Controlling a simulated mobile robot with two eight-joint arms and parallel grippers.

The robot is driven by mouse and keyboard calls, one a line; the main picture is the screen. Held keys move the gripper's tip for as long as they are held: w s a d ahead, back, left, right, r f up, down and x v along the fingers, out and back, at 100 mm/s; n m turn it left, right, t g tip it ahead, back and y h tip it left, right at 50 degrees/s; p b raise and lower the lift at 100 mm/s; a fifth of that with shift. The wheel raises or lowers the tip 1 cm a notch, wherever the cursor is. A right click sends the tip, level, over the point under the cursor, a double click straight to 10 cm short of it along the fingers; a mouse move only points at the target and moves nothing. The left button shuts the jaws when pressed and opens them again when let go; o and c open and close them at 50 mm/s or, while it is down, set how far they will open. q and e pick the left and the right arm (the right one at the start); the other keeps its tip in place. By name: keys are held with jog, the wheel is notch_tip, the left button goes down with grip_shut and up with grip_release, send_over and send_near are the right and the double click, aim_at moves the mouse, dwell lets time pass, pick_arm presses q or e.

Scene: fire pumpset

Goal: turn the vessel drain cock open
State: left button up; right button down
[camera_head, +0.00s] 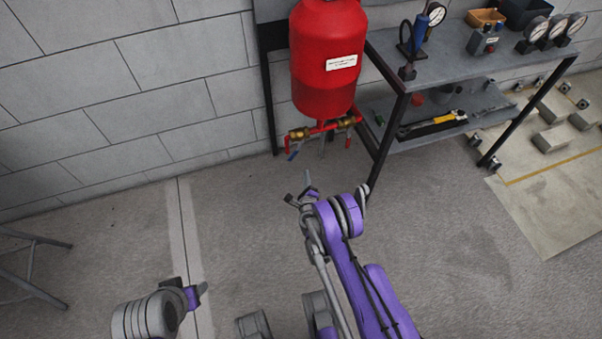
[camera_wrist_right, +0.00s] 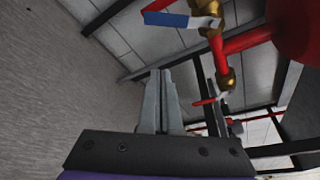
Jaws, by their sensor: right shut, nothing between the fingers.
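The red vessel (camera_head: 328,60) hangs at the back centre with a white label. Red pipework under it carries two brass valves. The left brass valve (camera_head: 298,134) has a blue lever (camera_head: 293,154); the right one (camera_head: 346,122) has a red lever (camera_head: 348,142). I cannot tell which is the drain cock. In the right wrist view the blue lever (camera_wrist_right: 180,20) is at the top and a red lever (camera_wrist_right: 206,101) is farther off. My right gripper (camera_wrist_right: 159,85) is shut and empty, apart from both levers; it also shows in the head view (camera_head: 308,182). My left gripper (camera_head: 195,293) is low left, its jaws unclear.
A grey shelf bench (camera_head: 440,62) with gauges and tools stands right of the vessel, its black leg (camera_head: 384,150) close to the valves. A block wall (camera_head: 120,90) is behind. A metal stand (camera_head: 35,265) is at the left edge. The floor between is clear.

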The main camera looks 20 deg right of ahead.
aim_at(296, 152)
jog(key=w+a, duration=0.1)
jog(key=w, duration=0.6)
jog(key=shift+w+a+r+b, duration=0.15)
jog(key=shift+w+r+b, duration=0.15)
jog(key=shift+r, duration=0.05)
jog(key=shift+a, duration=0.1)
